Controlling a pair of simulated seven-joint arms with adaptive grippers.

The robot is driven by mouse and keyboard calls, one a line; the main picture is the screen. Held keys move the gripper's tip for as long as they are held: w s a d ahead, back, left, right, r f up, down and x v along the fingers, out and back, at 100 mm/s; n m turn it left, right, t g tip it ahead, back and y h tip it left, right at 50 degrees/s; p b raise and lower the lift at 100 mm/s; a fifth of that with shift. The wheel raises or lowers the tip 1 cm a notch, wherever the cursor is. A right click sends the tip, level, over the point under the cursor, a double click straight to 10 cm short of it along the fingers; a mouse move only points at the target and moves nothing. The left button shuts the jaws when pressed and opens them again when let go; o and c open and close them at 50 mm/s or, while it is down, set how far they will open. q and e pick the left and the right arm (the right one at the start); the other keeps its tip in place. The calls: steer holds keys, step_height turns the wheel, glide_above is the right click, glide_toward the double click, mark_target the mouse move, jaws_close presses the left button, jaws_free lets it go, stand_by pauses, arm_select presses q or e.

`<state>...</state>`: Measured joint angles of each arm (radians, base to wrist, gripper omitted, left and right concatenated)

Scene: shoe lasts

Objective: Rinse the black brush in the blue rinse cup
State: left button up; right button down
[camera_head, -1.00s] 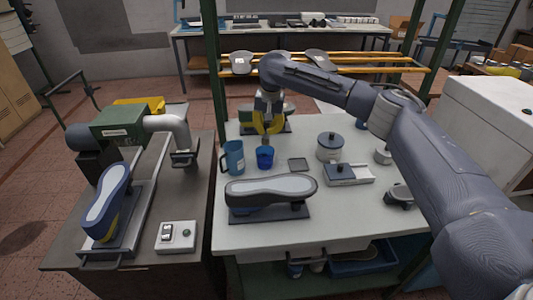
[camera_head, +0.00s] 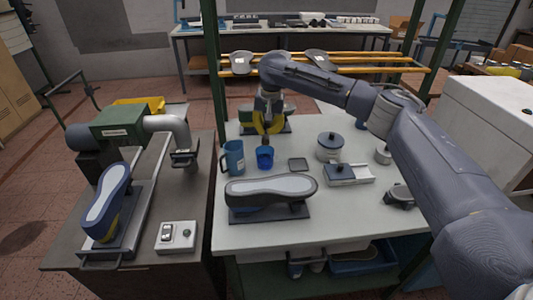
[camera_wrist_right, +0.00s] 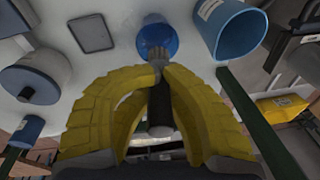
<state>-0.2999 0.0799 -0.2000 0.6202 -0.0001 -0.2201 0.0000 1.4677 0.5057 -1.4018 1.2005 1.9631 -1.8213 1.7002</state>
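My right gripper (camera_head: 267,131) has yellow fingers and points down above the blue rinse cup (camera_head: 265,158). In the right wrist view the fingers (camera_wrist_right: 160,72) are closed around the black brush (camera_wrist_right: 160,108). The brush's dark handle lies between the fingers, and its greyish tip shows over the opening of the blue cup (camera_wrist_right: 157,32). In the head view the tip is at about the cup's rim; I cannot tell how far it is inside. The cup stands upright on the white table. My left gripper is in neither view.
A larger blue mug (camera_head: 232,158) stands close left of the cup. A small dark tray (camera_head: 298,164) and a lidded grey pot (camera_head: 330,147) are to the right. A shoe sole on a stand (camera_head: 270,192) lies in front. A clamp-like fixture is behind the gripper.

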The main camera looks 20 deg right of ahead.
steer(key=shift+r, duration=0.15)
steer(key=shift+r, duration=1.9)
steer(key=shift+s, duration=0.1)
